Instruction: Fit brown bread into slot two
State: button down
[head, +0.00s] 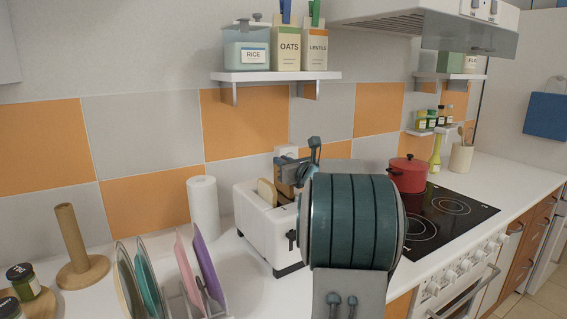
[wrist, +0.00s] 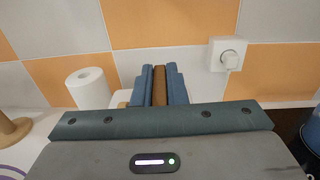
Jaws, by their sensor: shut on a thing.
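The white toaster (head: 262,228) stands on the counter against the tiled wall. A pale tan bread slice (head: 266,192) sticks up from its left slot. My gripper (head: 296,172) is above the toaster's right part, partly hidden by my own teal arm. In the wrist view, its blue fingers are shut on the brown bread (wrist: 160,86), seen edge-on as an upright brown strip. The toaster's second slot and the bread's lower edge are hidden, so I cannot tell whether the bread is inside the slot.
A paper towel roll (head: 203,207) stands left of the toaster, and a plate rack (head: 190,300) is in front left. A red pot (head: 407,174) sits on the black hob (head: 450,215) to the right. A wall socket (wrist: 229,54) is behind.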

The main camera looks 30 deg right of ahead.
aim_at(283, 194)
jog(key=shift+f+b, duration=2.4)
jog(key=shift+f, duration=0.1)
jog(key=c, duration=1.4)
grip_release()
jog(key=shift+o, duration=0.2)
jog(key=shift+s, duration=0.1)
jog(key=s, duration=1.3)
jog(key=shift+s+b, duration=0.35)
jog(key=shift+b, duration=0.1)
jog(key=shift+r, duration=0.15)
